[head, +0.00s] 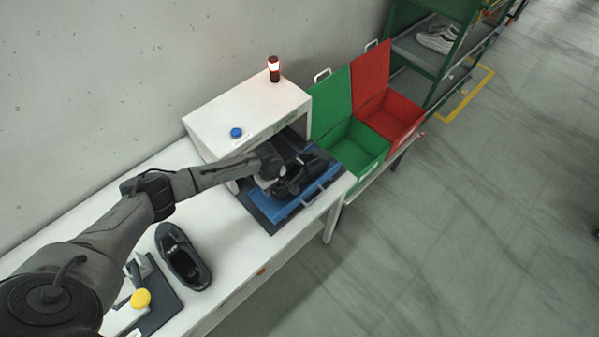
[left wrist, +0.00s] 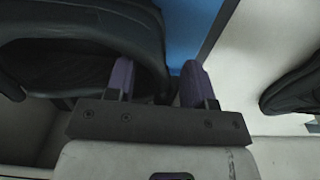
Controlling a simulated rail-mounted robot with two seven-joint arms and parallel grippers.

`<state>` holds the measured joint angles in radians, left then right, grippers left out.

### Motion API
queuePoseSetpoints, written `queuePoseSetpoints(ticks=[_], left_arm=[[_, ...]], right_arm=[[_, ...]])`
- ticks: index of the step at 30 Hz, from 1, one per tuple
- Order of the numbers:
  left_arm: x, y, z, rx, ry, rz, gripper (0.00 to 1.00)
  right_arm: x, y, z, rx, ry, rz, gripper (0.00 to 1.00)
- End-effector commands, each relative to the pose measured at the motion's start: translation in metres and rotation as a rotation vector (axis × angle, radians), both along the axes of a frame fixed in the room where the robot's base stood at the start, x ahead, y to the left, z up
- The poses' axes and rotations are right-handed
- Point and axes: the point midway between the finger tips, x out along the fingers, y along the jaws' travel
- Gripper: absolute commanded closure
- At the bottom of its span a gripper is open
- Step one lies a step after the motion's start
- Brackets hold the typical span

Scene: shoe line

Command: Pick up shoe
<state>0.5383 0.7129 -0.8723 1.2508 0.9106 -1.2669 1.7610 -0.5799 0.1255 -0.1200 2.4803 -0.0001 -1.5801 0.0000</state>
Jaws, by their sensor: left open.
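A black shoe (head: 316,162) lies on the blue tray (head: 318,189) at the mouth of the white box machine. My left gripper (head: 287,187) is at this shoe and partly hides it. In the left wrist view the shoe (left wrist: 60,60) fills the upper left. The open fingers (left wrist: 157,82) show there with the shoe's rim between them, one finger over the shoe and one beyond its edge. Contact cannot be told. A second black shoe (head: 183,257) lies on the white table and shows at the right of the wrist view (left wrist: 293,90). My right gripper is not in view.
The white machine (head: 225,110) has a blue button (head: 236,132) and a lamp (head: 274,68) on top. Open green (head: 345,150) and red (head: 395,115) bins stand to its right. A yellow button (head: 141,299) is at the near left. A shelf (head: 410,50) stands behind.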

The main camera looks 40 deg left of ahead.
Motion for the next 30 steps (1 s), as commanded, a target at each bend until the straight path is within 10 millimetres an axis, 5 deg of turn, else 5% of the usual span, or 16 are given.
queuePoseSetpoints(ticks=[9,24,30], left_arm=[[0.0001,0.0001,-0.0031,0.000,0.000,0.000,0.52],[-0.0002,0.0002,-0.0030,0.000,0.000,0.000,1.00],[-0.0004,0.0003,-0.0032,0.000,0.001,0.000,1.00]], right_arm=[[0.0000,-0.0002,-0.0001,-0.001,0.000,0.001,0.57],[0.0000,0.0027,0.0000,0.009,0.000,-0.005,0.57],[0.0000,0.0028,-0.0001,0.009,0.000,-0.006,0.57]])
